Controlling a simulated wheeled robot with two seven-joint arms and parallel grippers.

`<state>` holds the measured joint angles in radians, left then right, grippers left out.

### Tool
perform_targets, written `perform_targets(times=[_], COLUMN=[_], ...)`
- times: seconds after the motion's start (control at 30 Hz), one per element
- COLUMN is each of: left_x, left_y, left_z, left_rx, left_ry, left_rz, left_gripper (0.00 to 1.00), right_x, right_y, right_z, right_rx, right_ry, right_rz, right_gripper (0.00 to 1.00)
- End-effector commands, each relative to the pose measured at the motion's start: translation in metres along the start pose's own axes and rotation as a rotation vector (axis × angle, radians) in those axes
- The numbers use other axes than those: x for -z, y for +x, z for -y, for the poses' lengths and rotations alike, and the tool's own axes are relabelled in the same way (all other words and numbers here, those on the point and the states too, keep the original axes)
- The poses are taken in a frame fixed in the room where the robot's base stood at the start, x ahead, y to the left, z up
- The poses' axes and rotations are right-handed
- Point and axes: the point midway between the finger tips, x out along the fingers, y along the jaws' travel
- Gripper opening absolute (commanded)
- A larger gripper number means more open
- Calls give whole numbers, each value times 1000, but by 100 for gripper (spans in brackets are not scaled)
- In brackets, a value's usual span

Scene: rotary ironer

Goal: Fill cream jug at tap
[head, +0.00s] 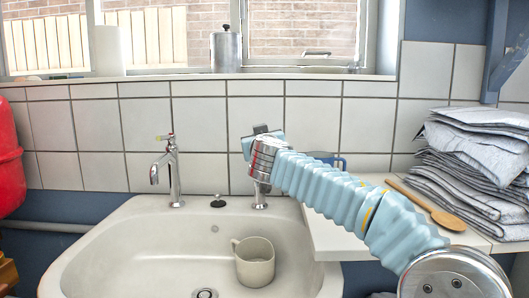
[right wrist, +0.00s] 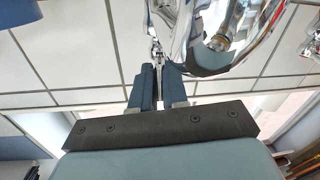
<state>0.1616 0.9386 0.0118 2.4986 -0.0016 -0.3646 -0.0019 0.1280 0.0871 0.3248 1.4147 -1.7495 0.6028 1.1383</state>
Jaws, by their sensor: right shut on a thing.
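The cream jug (head: 254,264) stands upright in the white sink (head: 100,245), with its handle to the left. It is below the right tap (head: 260,198), whose upper part is hidden behind my right arm in the head view. My right gripper (head: 258,132) is at the top of this tap. In the right wrist view, its blue fingers (right wrist: 158,75) are shut on the thin tap lever (right wrist: 155,50), beside the shiny chrome tap body (right wrist: 205,25). No water shows; the spout is hidden in the head view. My left gripper is not in view.
A left tap (head: 171,170) and a black plug (head: 217,202) are on the sink's back ledge. A wooden spoon (head: 430,208) and folded cloths (head: 470,165) lie on the right worktop. A red object (head: 8,150) is at the left edge.

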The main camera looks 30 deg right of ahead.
Motion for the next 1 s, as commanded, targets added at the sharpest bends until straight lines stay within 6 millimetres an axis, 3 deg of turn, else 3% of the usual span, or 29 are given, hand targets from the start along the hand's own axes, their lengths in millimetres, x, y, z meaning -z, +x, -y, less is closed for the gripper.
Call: perform_targets(times=[0.03,0.1,0.5,0.53,0.7,1.0], left_x=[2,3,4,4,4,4], left_y=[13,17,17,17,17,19], left_z=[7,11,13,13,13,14], left_rx=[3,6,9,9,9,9], left_ry=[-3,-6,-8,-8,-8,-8], left_rz=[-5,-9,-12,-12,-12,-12], left_gripper=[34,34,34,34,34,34], right_x=[-5,-2,2,2,2,2], right_y=[0,0,0,0,0,-2], right_z=[6,7,6,6,6,6], right_rx=[-25,-63,-109,-109,-108,-107], right_ry=[4,2,-1,-1,0,0], right_rz=[0,9,23,23,23,22], right_gripper=[0,0,0,15,39,39])
